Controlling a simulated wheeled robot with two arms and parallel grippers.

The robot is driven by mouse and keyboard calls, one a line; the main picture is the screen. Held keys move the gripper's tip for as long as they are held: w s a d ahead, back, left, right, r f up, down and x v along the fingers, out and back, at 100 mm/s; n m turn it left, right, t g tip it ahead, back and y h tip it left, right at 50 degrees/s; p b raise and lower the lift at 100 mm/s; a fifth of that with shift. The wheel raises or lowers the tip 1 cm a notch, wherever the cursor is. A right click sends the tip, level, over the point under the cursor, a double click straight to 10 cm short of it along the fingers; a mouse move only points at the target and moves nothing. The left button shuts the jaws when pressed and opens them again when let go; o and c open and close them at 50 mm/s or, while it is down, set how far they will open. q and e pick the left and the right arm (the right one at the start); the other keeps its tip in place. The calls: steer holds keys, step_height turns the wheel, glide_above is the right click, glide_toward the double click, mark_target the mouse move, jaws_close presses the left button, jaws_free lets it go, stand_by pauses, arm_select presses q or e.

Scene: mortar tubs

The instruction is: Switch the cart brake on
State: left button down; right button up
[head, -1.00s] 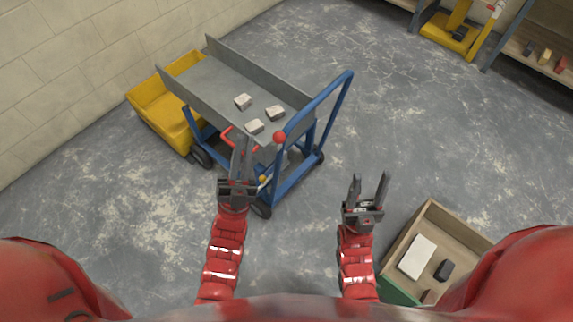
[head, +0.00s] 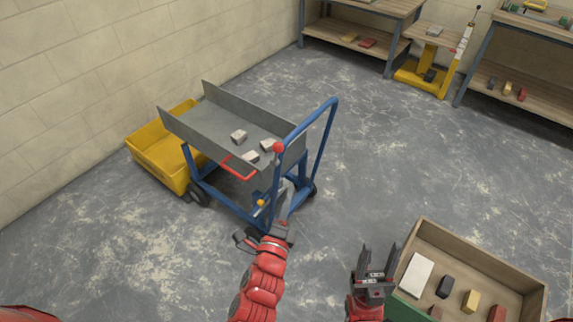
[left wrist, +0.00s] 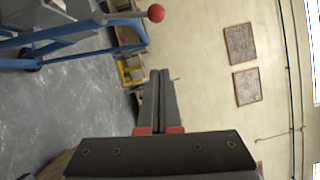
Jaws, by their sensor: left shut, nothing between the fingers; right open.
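The blue cart (head: 235,205) with a grey tray top stands left of centre in the head view. A red ball (head: 278,147) sits on its near upright, by the push handle. It also shows in the left wrist view (left wrist: 156,13). A small yellow knob (head: 261,203) sits lower on the same side, and a red bar (head: 238,170) under the tray edge. I cannot tell which is the brake. My left gripper (head: 287,188) is shut and empty, close to the near upright; contact is unclear. My right gripper (head: 381,246) is open and empty, right of the cart.
Several pale blocks (head: 239,137) lie on the cart tray. A yellow tub (head: 160,152) stands behind the cart by the wall. A wooden crate (head: 455,252) with blocks is at lower right. Workbenches and a yellow lift (head: 424,75) stand at the back. The middle floor is clear.

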mark_target(277, 155)
arm_select(q)
steer(key=shift+w, duration=0.15)
steer(key=w+a+r+p, duration=0.1)
steer(key=w+p, duration=0.2)
steer(key=w, duration=0.8)
steer(key=shift+w+r, duration=0.15)
steer(key=shift+a+r+p, duration=0.15)
steer(key=shift+p, duration=0.2)
